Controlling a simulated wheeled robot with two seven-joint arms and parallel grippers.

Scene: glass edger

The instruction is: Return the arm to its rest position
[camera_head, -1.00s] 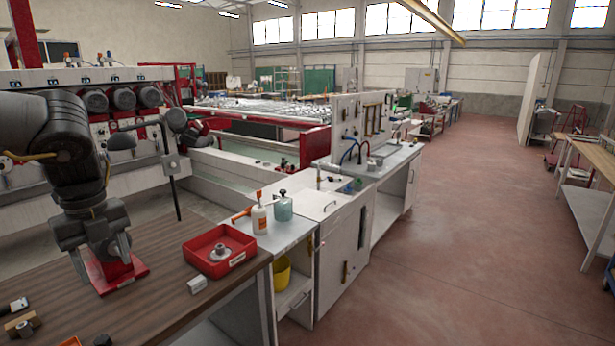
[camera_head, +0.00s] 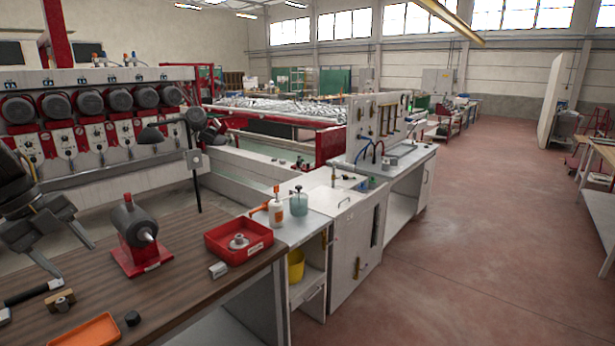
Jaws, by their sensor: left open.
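My left gripper (camera_head: 75,256) is at the left edge, above the brown worktop (camera_head: 185,282). Its two fingers are spread apart and hold nothing. It is to the left of a grey cylindrical device on a red base (camera_head: 135,235) and apart from it. The rest of my left arm runs out of view at the left edge. My right gripper does not show.
A red tray (camera_head: 240,252) with a grey part in it and a small pale block (camera_head: 218,270) lie on the worktop. An orange tray (camera_head: 88,334), a black knob (camera_head: 132,318) and a brass-and-wood piece (camera_head: 60,302) are nearer. Bottles (camera_head: 276,211) stand beyond.

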